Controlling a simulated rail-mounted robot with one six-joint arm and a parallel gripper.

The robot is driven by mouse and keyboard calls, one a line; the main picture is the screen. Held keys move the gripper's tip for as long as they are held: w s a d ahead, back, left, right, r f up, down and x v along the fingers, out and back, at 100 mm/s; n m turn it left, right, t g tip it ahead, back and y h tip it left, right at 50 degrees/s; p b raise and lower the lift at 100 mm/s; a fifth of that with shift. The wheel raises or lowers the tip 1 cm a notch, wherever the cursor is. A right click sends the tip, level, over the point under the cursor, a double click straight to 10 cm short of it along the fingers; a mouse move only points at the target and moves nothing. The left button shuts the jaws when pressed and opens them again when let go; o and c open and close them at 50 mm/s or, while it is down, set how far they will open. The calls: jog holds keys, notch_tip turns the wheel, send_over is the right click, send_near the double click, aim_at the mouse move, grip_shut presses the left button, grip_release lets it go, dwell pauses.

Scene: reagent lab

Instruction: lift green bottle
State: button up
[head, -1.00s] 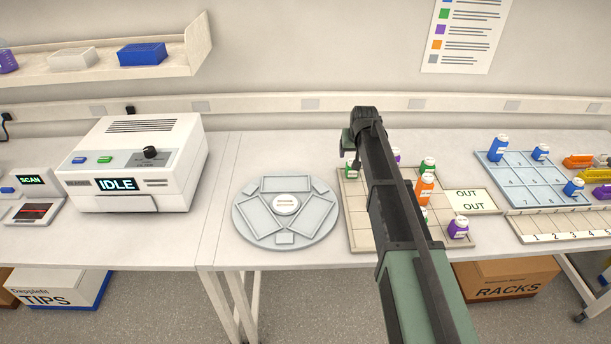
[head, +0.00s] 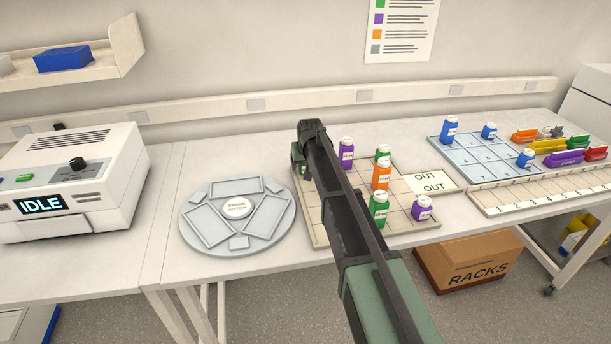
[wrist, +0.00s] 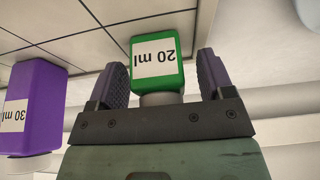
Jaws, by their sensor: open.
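In the wrist view my gripper (wrist: 161,78) is open, with one dark finger on each side of a green bottle (wrist: 157,60) labelled 20 ml. The bottle's cap end is towards the gripper's palm, and gaps show between the fingers and the bottle. In the head view my arm reaches over the left part of the beige gridded tray (head: 400,226), and hides the fingers and most of that spot. Two other green bottles stand on the tray, one at the back (head: 383,154) and one nearer the front (head: 378,210).
A purple bottle (wrist: 34,100) labelled 30 ml stands beside my gripper in the wrist view. An orange bottle (head: 381,176) and a front purple bottle (head: 422,208) share the tray. A round grey plate (head: 205,241) lies left, and a blue rack (head: 476,160) lies right.

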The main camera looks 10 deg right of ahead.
jog(key=shift+r, duration=0.2)
jog(key=shift+c, duration=0.7)
jog(key=c, duration=0.9)
jog(key=shift+o, duration=0.2)
jog(key=shift+r, duration=0.1)
